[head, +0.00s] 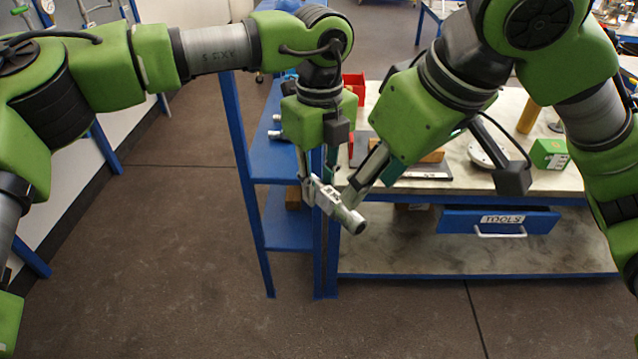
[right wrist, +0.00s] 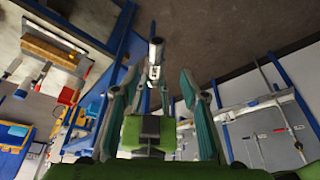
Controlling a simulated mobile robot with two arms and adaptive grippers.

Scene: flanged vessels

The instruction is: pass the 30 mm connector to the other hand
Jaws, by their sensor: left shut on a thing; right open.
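The 30 mm connector (head: 340,209) is a grey metal tubular piece with a round end, held tilted in the air in the head view. My left gripper (head: 317,186) is shut on its upper left part and points down. My right gripper (head: 362,190) reaches in from the upper right, open, with its fingertips close to the connector's lower right part. In the right wrist view the connector (right wrist: 154,60) shows between and slightly beyond the tips of my open right gripper (right wrist: 160,76). I cannot tell whether a right finger touches it.
A workbench (head: 480,185) stands behind the grippers, with a green box (head: 549,153), a yellow cylinder (head: 529,117) and a red bin (head: 354,84). Its blue drawer (head: 497,221) labelled TOOLS sticks out. A blue shelf (head: 288,232) stands at its left. Floor in front is clear.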

